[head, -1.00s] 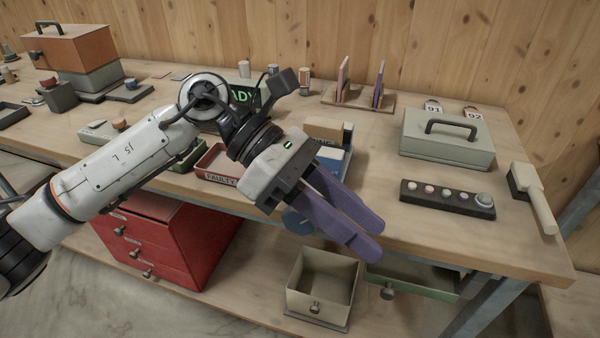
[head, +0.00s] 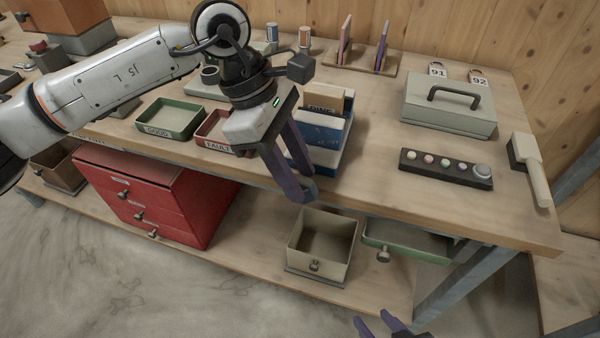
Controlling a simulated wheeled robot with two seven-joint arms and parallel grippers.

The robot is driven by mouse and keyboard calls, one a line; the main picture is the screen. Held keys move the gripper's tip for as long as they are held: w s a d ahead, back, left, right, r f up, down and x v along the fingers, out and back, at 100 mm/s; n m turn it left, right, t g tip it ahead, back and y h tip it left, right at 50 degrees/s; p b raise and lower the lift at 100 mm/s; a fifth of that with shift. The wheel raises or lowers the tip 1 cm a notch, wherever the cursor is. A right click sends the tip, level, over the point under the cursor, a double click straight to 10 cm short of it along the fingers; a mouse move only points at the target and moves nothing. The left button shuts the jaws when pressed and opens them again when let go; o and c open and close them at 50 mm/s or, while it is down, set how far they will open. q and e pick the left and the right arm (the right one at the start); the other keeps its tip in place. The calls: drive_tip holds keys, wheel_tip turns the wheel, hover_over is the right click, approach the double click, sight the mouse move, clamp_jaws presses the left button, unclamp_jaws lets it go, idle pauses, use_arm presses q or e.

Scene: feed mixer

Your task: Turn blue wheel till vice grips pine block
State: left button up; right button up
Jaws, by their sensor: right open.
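The blue vice (head: 320,133) stands at the bench's front edge. A tan block (head: 326,93) stands at its back, with a partly legible dark label in front that seems to read PINE. I cannot tell whether the jaws touch the block. My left gripper (head: 305,194) points down in front of the vice, its purple fingers overlapping the vice's left side. The blue wheel is not clearly visible, probably behind these fingers. Whether they hold anything is unclear. My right gripper (head: 377,323) shows only its purple fingertips at the bottom edge, apart and empty, below the bench top.
Green (head: 172,119) and red (head: 212,132) trays lie left of the vice. A button strip (head: 446,169), a grey-green case (head: 449,107) and a brush (head: 531,170) are to the right. Below are a red drawer cabinet (head: 152,195), an open beige box (head: 322,245) and a green drawer (head: 409,247).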

use_arm(q)
drive_tip(key=shift+d+f, duration=0.25)
drive_tip(key=shift+f, duration=0.3)
clamp_jaws()
drive_tip(key=shift+s, duration=0.1)
use_arm(e)
drive_tip(key=shift+f, duration=0.15)
use_arm(q)
drive_tip(key=shift+d+t+y+b, duration=0.3)
drive_tip(key=shift+y+b, duration=0.15)
drive_tip(key=shift+y, duration=0.35)
drive_tip(key=shift+s+d+f+y+b, duration=0.15)
drive_tip(key=shift+y+b, duration=0.2)
drive_tip(key=shift+y, duration=0.35)
drive_tip(key=shift+d+t+y+b, duration=0.25)
drive_tip(key=shift+t+y+b, duration=0.2)
drive_tip(key=shift+y, duration=0.55)
drive_tip(key=shift+d+f+t+y, duration=0.1)
drive_tip(key=shift+t+y, duration=0.25)
drive_tip(key=shift+y, duration=0.35)
use_arm(e)
drive_tip(key=shift+w+a+f, duration=0.15)
drive_tip(key=shift+a+f, duration=0.2)
drive_tip(key=shift+f, duration=0.35)
